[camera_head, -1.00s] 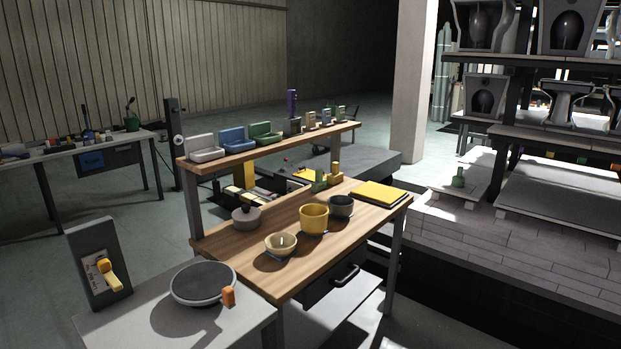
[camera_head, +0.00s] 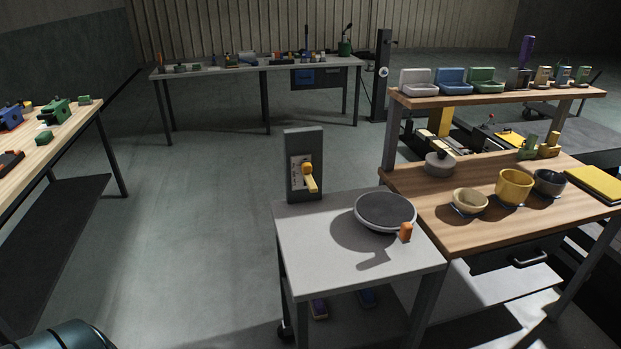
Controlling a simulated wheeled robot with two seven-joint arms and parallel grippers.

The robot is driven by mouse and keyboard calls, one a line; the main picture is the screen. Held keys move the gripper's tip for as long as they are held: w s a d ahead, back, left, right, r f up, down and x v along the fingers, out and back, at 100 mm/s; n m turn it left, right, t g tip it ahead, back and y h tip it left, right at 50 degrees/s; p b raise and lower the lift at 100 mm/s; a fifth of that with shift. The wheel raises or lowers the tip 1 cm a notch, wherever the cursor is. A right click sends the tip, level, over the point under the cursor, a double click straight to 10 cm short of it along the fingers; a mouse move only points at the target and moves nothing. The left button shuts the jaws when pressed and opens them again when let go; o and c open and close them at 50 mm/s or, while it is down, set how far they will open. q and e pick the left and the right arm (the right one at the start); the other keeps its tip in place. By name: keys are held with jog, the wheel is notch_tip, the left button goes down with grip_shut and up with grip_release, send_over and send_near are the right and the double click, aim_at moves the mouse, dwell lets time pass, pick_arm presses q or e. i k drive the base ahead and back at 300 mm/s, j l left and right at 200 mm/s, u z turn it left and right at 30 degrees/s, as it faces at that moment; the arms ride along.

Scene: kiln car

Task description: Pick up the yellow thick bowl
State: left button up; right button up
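A deep yellow bowl with thick walls (camera_head: 514,188) stands upright on the wooden workbench (camera_head: 425,208) at the right of the head view. A shallower cream bowl (camera_head: 470,202) is just left of it, and a dark grey bowl (camera_head: 549,183) is close on its right. The yellow bowl looks empty, though its floor is hidden. Neither of my grippers is in view.
A grey table (camera_head: 330,262) with a round dark turntable (camera_head: 385,211) and a yellow-handled switch box (camera_head: 304,166) stands left of the workbench. Open floor (camera_head: 200,220) lies to the left.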

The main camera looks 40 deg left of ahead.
aim_at(514, 188)
jog(key=i+l+z, duration=0.3)
jog(key=i, duration=0.4)
jog(key=i+j+z, duration=0.1)
jog(key=i+z, duration=0.2)
jog(key=i, duration=0.45)
